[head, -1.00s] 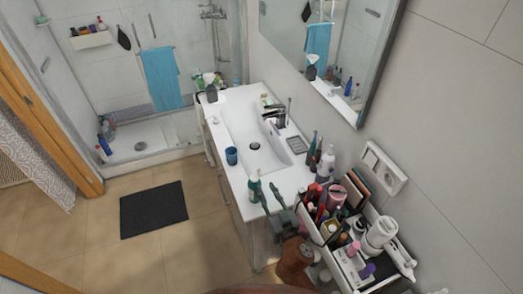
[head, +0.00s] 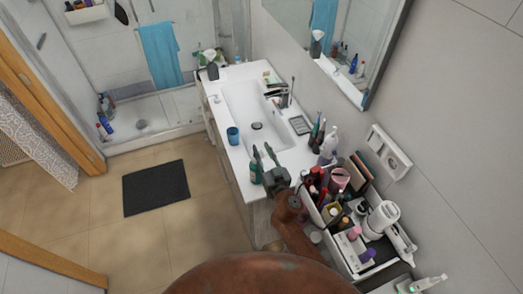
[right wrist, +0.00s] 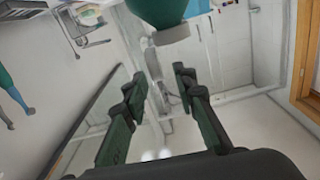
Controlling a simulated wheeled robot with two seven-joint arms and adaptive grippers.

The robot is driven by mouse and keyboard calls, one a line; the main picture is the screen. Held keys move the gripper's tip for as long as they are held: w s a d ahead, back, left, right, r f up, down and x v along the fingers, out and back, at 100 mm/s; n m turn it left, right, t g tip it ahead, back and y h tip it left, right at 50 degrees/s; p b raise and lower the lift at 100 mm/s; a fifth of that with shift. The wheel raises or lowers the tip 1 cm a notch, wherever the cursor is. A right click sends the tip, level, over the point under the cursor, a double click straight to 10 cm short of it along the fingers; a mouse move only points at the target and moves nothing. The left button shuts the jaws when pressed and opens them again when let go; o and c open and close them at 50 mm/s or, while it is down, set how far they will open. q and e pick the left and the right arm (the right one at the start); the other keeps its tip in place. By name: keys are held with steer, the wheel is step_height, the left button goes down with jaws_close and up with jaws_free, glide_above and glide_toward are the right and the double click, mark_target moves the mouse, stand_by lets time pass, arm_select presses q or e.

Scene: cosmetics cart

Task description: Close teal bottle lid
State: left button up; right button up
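The teal bottle (head: 255,173) stands at the near left edge of the white sink counter in the head view. Its teal body (right wrist: 157,8) and a paler teal-grey end piece show at the top of the right wrist view, beyond my fingertips. I cannot tell whether its lid is open or shut. My right gripper (head: 264,153) is beside the bottle, just to its right. In the right wrist view my right gripper (right wrist: 160,80) has its fingers apart with nothing between them. My left gripper is out of view.
A blue cup (head: 233,136) stands farther back on the counter (head: 236,87), left of the basin. A crowded cosmetics cart (head: 342,262) stands at the right, near my right arm. Bottles and toothbrushes line the wall side. The floor at left is open, with a dark mat (head: 156,188).

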steer(key=shift+c, duration=0.4)
jaws_close()
steer(key=shift+a+n, duration=0.15)
steer(key=shift+n, duration=0.15)
steer(key=n, duration=0.1)
steer(key=a+n, duration=0.1)
steer(key=shift+s+n, duration=0.25)
steer(key=shift+n, duration=0.05)
steer(key=shift+s+a+f+n+b, duration=0.15)
steer(key=shift+a+n+b, duration=0.15)
steer(key=shift+n, duration=0.65)
steer(key=shift+s+a+n+b, duration=0.1)
steer(key=shift+a+n+b, duration=0.2)
steer(key=shift+n, duration=0.65)
steer(key=shift+o, duration=0.4)
jaws_free()
